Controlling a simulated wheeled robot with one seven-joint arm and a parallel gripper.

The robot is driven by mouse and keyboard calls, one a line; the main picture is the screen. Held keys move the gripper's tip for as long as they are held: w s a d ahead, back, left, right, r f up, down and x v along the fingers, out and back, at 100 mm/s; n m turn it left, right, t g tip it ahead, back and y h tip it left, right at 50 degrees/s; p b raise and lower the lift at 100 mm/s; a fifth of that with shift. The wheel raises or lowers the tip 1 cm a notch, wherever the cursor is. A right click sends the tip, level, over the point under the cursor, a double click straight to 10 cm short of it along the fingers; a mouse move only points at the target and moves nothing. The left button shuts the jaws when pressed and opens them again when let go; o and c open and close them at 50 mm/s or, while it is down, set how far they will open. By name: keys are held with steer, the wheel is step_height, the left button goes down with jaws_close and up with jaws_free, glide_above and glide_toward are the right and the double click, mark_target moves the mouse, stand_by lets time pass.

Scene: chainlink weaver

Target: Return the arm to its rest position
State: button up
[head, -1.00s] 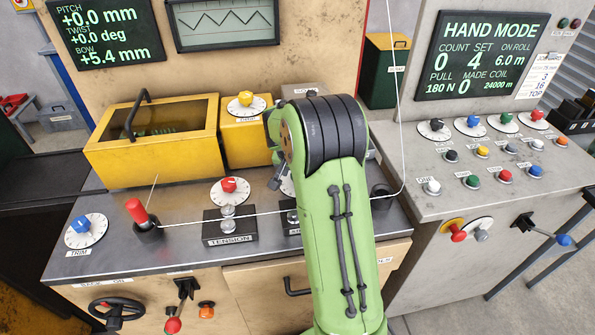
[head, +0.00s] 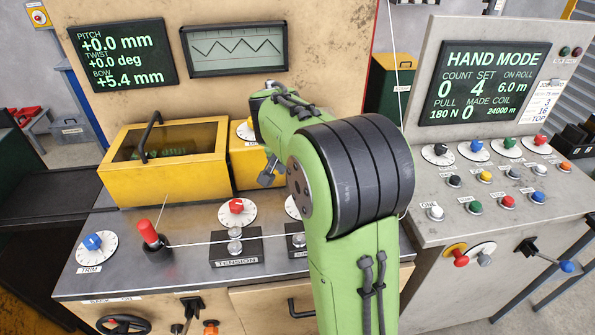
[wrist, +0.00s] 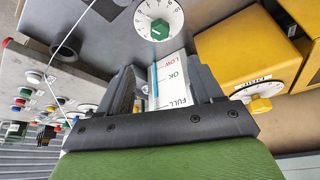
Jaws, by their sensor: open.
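My green arm rises from the bottom of the head view, with its black-banded elbow (head: 360,175) right of centre. The forearm reaches back and left over the bench (head: 190,222). In the wrist view my gripper (wrist: 163,88) is open, its two dark fingers apart with nothing held. Between and beyond the fingers a white level label (wrist: 178,80) reads LOW, OK and FULL. A green-knobbed dial (wrist: 160,28) lies past the fingertips. In the head view the arm hides part of the bench, and a small dark part beside the elbow may be the gripper's end.
A yellow box with a dark window (head: 165,178) stands left of the arm. A thin white wire (head: 195,243) crosses the bench past the red-tipped lever (head: 149,234) and tension post (head: 235,246). The button console (head: 470,205) is right.

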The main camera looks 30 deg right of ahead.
stand_by(0.3)
steer(key=s+a+r+n+t+y, duration=0.1)
steer(key=s+a+r+n+t, duration=0.1)
steer(key=s+a+r+n, duration=0.45)
steer(key=s+a+f+n+y, duration=0.1)
steer(key=s+a+f+n, duration=0.1)
steer(key=s+a, duration=0.3)
steer(key=s+a+f+n+t+y, duration=0.1)
steer(key=s+a, duration=0.4)
steer(key=s, duration=0.6)
steer(key=shift+s+f+n+y, duration=0.3)
steer(key=shift+f+n, duration=0.15)
steer(key=shift+n, duration=0.1)
steer(key=shift+w, duration=0.1)
jaws_close()
